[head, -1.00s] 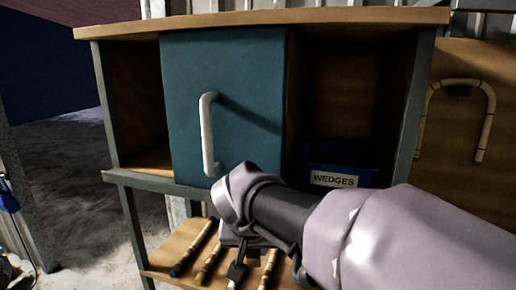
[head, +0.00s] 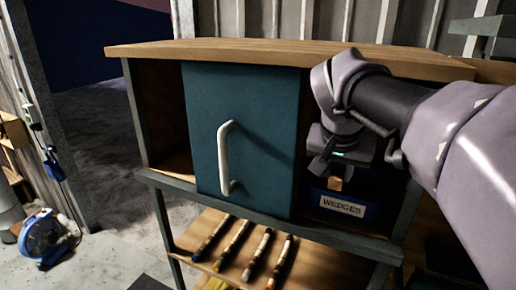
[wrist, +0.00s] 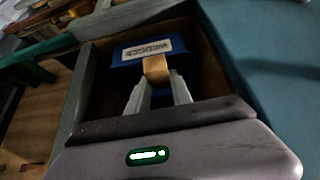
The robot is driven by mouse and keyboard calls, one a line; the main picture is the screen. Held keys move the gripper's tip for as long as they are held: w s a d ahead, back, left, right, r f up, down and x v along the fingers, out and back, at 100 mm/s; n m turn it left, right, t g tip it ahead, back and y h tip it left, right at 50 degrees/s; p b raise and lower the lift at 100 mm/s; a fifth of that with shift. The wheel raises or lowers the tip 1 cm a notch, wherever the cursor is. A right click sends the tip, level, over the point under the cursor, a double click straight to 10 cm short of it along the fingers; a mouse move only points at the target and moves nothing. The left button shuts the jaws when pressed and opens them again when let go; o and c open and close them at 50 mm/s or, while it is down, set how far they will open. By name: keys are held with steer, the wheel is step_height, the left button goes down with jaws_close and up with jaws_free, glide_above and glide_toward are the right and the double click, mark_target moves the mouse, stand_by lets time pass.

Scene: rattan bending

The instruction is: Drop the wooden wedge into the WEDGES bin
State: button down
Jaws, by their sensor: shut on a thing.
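The wooden wedge (head: 336,184) is a small light-brown block held between the fingertips of my gripper (head: 330,172). In the wrist view my gripper (wrist: 158,84) is shut on the wedge (wrist: 156,68). The blue WEDGES bin (head: 343,206) stands in the open right compartment of the cabinet, with its white label facing out. The wedge appears in front of or above the bin's opening; I cannot tell which. The bin (wrist: 126,54) also shows just beyond the wedge in the wrist view. My arm hides part of the compartment.
A teal sliding door (head: 245,140) with a white handle (head: 225,158) covers the cabinet's middle, left of the bin. A wooden top (head: 250,53) overhangs the compartment. Several rattan poles (head: 238,240) lie on the lower shelf. A blue fan (head: 42,238) stands on the floor at left.

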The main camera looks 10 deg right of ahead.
steer(key=d+f+b, duration=0.1)
steer(key=w+d+f+b, duration=0.1)
steer(key=f, duration=0.1)
steer(key=d+f+b, duration=0.1)
steer(key=shift+w+d+f, duration=0.15)
steer(key=shift+w+d, duration=0.2)
steer(key=shift+d, duration=0.05)
steer(key=shift+w+d, duration=0.1)
steer(key=shift+d, duration=0.15)
steer(key=c, duration=1.1)
jaws_free()
steer(key=shift+a, duration=0.1)
steer(key=shift+c, duration=0.2)
